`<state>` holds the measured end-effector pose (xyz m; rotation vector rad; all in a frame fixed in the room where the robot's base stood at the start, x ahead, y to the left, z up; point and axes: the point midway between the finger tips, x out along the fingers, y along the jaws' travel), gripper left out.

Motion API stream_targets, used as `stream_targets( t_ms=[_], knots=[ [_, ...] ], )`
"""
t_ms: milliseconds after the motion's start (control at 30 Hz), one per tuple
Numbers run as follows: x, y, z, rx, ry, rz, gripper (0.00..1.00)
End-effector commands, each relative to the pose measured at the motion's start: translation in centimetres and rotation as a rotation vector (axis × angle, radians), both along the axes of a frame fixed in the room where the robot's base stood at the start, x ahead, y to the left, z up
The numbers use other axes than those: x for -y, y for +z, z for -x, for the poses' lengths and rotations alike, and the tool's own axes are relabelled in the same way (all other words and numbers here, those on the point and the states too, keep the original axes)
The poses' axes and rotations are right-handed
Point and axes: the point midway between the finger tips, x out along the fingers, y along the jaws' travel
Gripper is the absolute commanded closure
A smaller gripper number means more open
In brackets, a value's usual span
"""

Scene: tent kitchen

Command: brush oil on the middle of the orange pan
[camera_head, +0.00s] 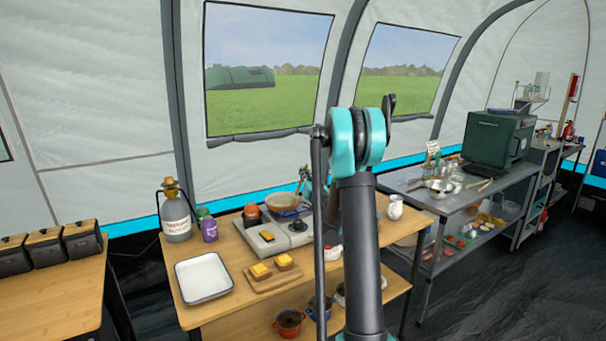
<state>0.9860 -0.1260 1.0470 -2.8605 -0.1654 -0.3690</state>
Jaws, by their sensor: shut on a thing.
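The orange pan (284,201), shallow with a tan-orange inside, sits on the stove (290,228) at the back of the wooden table. My gripper (303,182) is small in view, above the right part of the pan. It is shut on a thin thing that looks like the brush, pointing down toward the pan. The brush tip is too small to make out, and I cannot tell whether it touches the pan. My arm hides part of the stove's right side. No oil can be made out on the pan.
A brown round thing (251,212) sits left of the pan. A white tray (204,278), a board with yellow food (274,274), a large bottle (175,214) and a purple bottle (208,227) share the table. A white jug (395,207) stands at right.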

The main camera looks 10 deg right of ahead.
Motion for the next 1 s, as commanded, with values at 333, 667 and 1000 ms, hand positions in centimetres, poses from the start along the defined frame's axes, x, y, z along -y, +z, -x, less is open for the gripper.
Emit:
stream_targets(
  t_ms=[333, 667, 1000],
  knots=[
    [-2.8, -0.1, -0.7, -0.001, 0.003, -0.001, 1.00],
    [-4.2, -0.2, -1.1, -0.003, 0.001, 0.000, 1.00],
    [-6.7, -0.2, -1.7, -0.004, 0.002, -0.001, 1.00]
  ],
)
